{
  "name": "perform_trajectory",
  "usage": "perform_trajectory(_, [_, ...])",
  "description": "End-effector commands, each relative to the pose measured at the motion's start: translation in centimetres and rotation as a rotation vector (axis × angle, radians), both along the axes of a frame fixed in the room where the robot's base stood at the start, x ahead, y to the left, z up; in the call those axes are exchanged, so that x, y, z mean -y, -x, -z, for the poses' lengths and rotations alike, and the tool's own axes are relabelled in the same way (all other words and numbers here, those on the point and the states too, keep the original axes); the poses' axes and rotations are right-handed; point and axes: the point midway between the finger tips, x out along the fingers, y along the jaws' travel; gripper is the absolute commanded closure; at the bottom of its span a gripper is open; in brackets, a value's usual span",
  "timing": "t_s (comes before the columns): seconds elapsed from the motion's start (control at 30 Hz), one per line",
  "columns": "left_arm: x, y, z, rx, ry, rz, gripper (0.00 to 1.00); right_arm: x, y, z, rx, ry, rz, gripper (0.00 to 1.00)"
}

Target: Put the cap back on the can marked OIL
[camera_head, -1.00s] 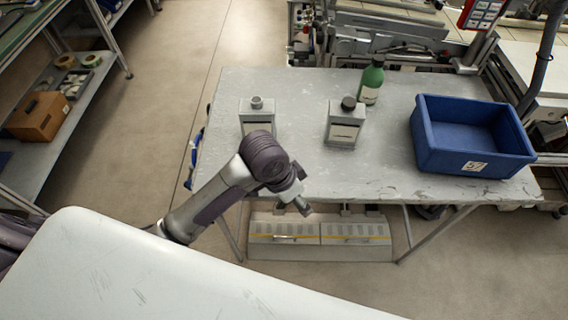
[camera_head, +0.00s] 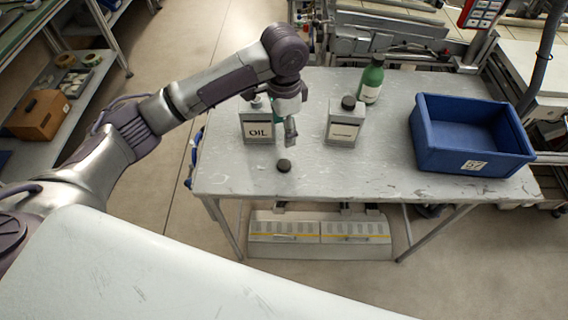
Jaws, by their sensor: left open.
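The can marked OIL (camera_head: 257,131) stands upright on the grey table (camera_head: 320,180), left of the middle; my arm hides part of its top. In the earlier frame its neck is bare. A small dark cap (camera_head: 284,165) lies on the table in front of the can, a little to its right. My left gripper (camera_head: 291,140) points down, above and behind the cap in the picture and right of the OIL can. It is open with nothing visible in it, apart from the cap. My right gripper is out of view.
A similar can (camera_head: 344,125) with a dark cap on stands to the right; its label is too small to read. A green bottle (camera_head: 371,82) stands behind it. A blue bin (camera_head: 474,158) sits at the table's right. The front middle is clear.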

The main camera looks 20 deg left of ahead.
Motion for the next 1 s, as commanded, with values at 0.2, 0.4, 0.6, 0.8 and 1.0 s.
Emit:
perform_trajectory(0.2, [0.0,0.1,2.7,-0.005,-0.001,-0.001,0.32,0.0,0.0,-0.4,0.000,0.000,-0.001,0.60])
perform_trajectory(0.4, [0.0,0.1,6.6,-0.004,0.000,-0.001,0.32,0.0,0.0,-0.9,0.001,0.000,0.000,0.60])
perform_trajectory(0.6, [0.0,0.0,8.5,0.000,0.000,0.000,0.32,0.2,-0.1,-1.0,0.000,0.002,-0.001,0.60])
perform_trajectory(0.8, [0.0,0.0,8.6,0.001,0.001,0.001,0.32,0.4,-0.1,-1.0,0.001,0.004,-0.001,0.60])
perform_trajectory(1.0, [0.1,0.1,9.1,-0.001,0.001,0.000,0.32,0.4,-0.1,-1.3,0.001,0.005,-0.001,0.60])
